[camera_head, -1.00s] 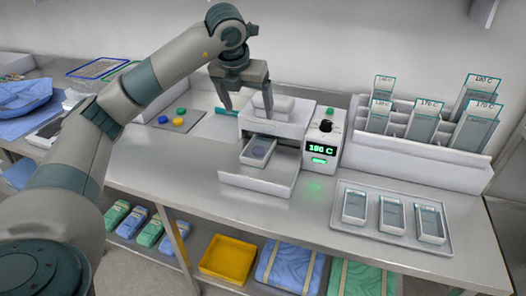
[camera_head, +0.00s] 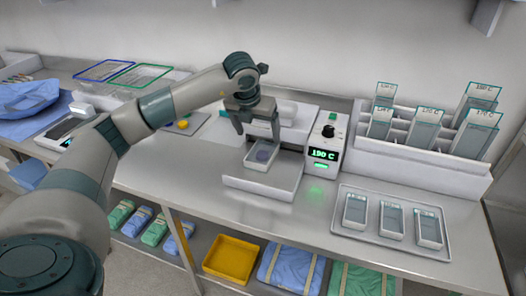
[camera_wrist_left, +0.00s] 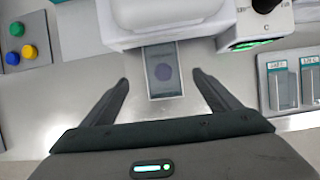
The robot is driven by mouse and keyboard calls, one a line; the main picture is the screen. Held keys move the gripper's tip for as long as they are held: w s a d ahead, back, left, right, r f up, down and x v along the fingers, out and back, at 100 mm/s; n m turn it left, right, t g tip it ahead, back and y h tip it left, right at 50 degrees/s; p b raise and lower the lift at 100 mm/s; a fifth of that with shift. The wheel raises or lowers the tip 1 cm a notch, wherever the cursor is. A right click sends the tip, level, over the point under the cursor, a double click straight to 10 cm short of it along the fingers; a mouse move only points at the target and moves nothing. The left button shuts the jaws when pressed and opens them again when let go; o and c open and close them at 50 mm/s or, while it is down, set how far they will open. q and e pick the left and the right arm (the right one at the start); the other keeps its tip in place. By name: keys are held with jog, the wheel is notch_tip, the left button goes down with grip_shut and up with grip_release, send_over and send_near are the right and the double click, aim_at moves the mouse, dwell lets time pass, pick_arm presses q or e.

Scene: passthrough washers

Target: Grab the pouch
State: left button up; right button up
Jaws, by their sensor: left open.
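In the left wrist view the pouch (camera_wrist_left: 163,72) sticks out from under the machine's edge. My left gripper (camera_head: 258,146) is above the pouch, fingers pointing down. In the left wrist view its open fingers (camera_wrist_left: 160,84) stand on either side of the pouch, apart from it. My right gripper is not in view.
A display box (camera_head: 325,145) reading 190 C stands right of the machine. A rack (camera_head: 420,160) of labelled pouches is at the back right. A metal tray (camera_head: 390,247) with three pouches lies in front of it. Colored knobs (camera_wrist_left: 20,45) are at left in the wrist view.

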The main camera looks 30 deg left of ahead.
aim_at(263, 151)
pick_arm(q)
jog(key=shift+p+x, duration=0.4)
jog(key=shift+x, duration=1.25)
jog(key=shift+w+d+f+p, duration=0.1)
jog(key=shift+w+f+p, duration=0.1)
jog(key=shift+f+p, duration=0.55)
jog(key=p+x, duration=0.1)
jog(key=x, duration=0.2)
jog(key=shift+f+p, duration=0.25)
jog(key=shift+p, duration=0.1)
jog(key=shift+f, duration=0.1)
jog(key=shift+f+b, duration=0.2)
jog(key=shift+b, duration=0.35)
jog(key=c, duration=1.1)
